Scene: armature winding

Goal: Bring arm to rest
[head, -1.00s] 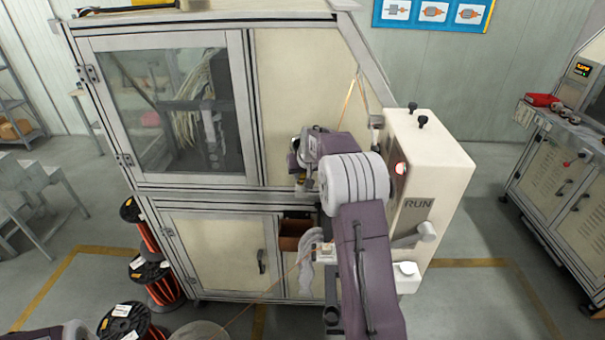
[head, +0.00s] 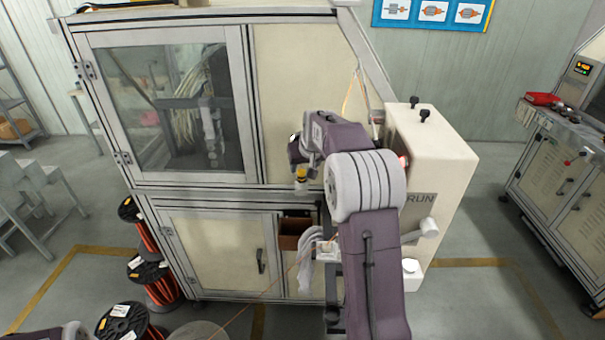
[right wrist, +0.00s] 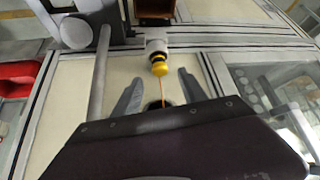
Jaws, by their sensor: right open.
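My right arm reaches up from the bottom of the head view to the front of the winding machine (head: 290,85). My right gripper (right wrist: 160,76) is open in the right wrist view, its two grey fingers apart with nothing held between them. A yellow-tipped white fitting (right wrist: 158,58) lies just beyond the fingertips. A thin orange wire runs from it toward the gripper. The fitting also shows below my right wrist in the head view (head: 302,174). The fingers are largely hidden there. Only a piece of my left arm shows at the lower left; its gripper is out of view.
A cream control box (head: 435,165) marked RUN stands close right of my right arm. White cloth (head: 309,255) hangs below a small brown bin (head: 295,232). Spools of orange wire (head: 122,322) stand at lower left. Another console (head: 560,165) stands far right, with clear floor between.

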